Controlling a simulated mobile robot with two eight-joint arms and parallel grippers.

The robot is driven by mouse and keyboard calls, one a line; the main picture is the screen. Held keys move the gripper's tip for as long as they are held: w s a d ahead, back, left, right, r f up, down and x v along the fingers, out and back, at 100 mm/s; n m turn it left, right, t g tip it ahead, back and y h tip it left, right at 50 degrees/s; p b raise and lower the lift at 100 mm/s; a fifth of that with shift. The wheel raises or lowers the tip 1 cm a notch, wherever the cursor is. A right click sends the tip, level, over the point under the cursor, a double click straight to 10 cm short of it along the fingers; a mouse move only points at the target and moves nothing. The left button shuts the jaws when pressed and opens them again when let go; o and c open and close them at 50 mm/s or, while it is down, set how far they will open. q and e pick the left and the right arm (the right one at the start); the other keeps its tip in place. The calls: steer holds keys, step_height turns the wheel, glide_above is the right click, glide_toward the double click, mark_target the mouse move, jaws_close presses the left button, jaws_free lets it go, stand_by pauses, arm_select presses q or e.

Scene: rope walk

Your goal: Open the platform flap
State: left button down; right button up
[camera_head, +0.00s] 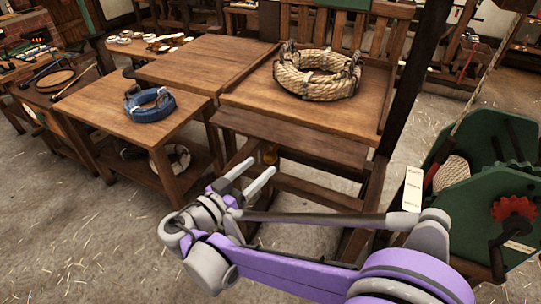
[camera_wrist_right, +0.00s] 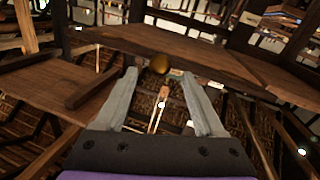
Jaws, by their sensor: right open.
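The platform (camera_head: 305,108) is a wooden table-like top with a thick rope coil (camera_head: 318,75) on it. Along its near edge is a wooden board, which looks like the flap (camera_head: 290,137), sitting lower than the top. A round brass knob (camera_head: 269,156) shows just under the board's near edge. It also shows in the right wrist view (camera_wrist_right: 160,64), between and beyond my fingertips. My right gripper (camera_head: 253,172) is open and empty, its fingers pointing towards the knob. I cannot tell the exact gap, but no contact shows. My left gripper is out of view.
A lower table (camera_head: 120,107) with a blue rope coil (camera_head: 150,104) stands left. A green machine (camera_head: 490,160) with a red gear stands close on the right, beside a dark post (camera_head: 408,100). Straw-strewn floor (camera_head: 80,230) is free at the lower left.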

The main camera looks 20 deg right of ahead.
mark_target(266, 161)
steer(key=x, duration=0.5)
steer(key=shift+w+d, duration=0.2)
steer(key=shift+d, duration=0.15)
jaws_close()
stand_by(1.1)
